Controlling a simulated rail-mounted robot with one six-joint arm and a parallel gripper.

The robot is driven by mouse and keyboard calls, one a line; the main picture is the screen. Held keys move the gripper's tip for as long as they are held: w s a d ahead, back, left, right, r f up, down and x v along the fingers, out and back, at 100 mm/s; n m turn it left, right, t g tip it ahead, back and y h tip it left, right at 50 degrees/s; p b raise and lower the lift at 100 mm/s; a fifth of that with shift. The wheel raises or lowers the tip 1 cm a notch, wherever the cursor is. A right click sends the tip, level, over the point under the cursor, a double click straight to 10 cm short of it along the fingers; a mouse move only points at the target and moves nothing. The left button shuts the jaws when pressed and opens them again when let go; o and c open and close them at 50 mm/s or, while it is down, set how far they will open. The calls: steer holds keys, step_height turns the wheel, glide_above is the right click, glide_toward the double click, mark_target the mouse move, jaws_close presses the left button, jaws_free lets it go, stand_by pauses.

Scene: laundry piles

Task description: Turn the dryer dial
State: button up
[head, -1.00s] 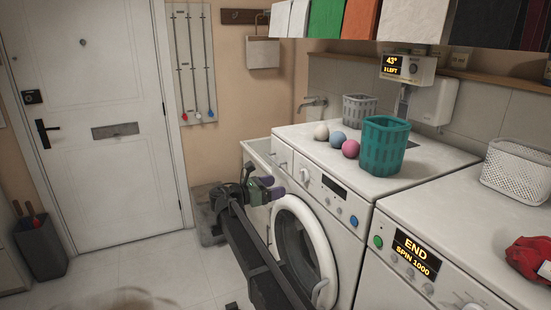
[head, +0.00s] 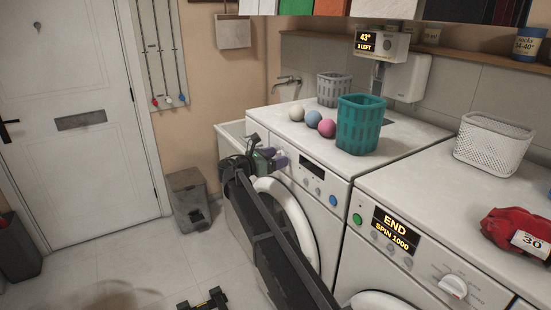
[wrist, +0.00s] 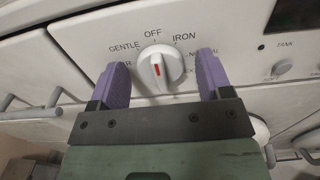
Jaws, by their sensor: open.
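The dryer (head: 330,165) is the white front-loading machine on the left in the head view. Its white dial (wrist: 167,66) shows in the wrist view, with a red mark pointing up, roughly towards OFF. GENTLE is printed to the left of OFF and IRON to the right. My gripper (head: 275,157) is open, with one purple finger on each side of the dial and visible gaps between. I cannot tell how far the fingertips are from the panel. In the head view my gripper hides the dial.
The dryer's door (head: 298,208) is round and lies behind my arm. Wool balls (head: 312,119) and a teal basket (head: 360,125) stand on top. A washer (head: 460,210) reading END adjoins on the right. A grey bin (head: 190,200) stands on the floor to the left.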

steer(key=c, duration=0.9)
steer(key=shift+m, duration=0.3)
steer(key=shift+s+d+f+m, duration=0.1)
steer(key=shift+m, duration=3.65)
steer(key=shift+s+f+m, duration=0.1)
steer(key=shift+m, duration=3.65)
